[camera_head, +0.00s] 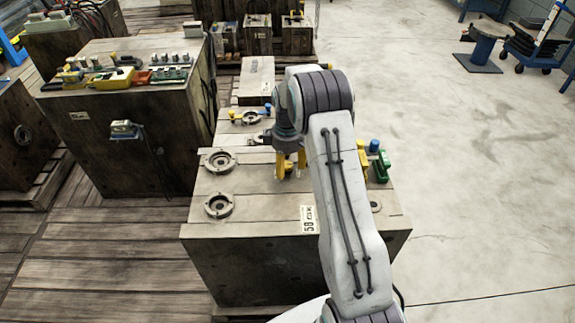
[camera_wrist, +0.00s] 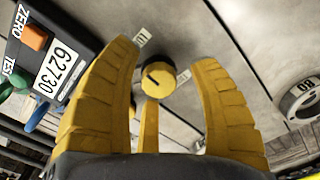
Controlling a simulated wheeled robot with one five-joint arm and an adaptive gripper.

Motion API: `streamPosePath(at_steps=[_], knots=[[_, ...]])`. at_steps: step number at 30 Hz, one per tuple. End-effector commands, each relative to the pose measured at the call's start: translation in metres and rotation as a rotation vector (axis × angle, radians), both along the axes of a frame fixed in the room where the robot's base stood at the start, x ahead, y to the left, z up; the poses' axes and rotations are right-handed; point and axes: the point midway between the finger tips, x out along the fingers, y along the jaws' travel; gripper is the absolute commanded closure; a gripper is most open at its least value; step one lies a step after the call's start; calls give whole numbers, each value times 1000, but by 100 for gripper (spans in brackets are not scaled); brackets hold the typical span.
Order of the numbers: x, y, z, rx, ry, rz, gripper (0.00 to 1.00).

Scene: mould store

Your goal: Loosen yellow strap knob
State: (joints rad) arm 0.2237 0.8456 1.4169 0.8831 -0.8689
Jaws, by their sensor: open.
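A round yellow knob (camera_wrist: 158,79) with a dark pointer mark on its face shows in the wrist view, above a grey surface. My gripper (camera_wrist: 165,56) is open, with one yellow finger to the left of the knob and one to the right. Gaps show on both sides of it. A narrow yellow piece stands below the knob; I cannot tell what it is. In the head view my gripper (camera_head: 291,164) points down over the top of a wooden-looking mould block (camera_head: 290,262). The knob is not clear there, and I cannot make out a strap.
A dark box (camera_wrist: 62,60) marked ZERO and 62730 has orange, green and blue buttons beside the left finger. A round flange (camera_wrist: 303,97) is at the right. Open floor (camera_head: 480,170) lies right.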

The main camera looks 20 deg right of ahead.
Motion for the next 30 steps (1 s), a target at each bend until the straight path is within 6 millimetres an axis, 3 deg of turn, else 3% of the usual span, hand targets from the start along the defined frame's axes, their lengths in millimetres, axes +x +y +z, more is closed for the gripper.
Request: streamPosePath(at_steps=[11,30], knots=[[2,0,11,-2,-6,0,45],[2,0,106,-1,-5,0,45]])
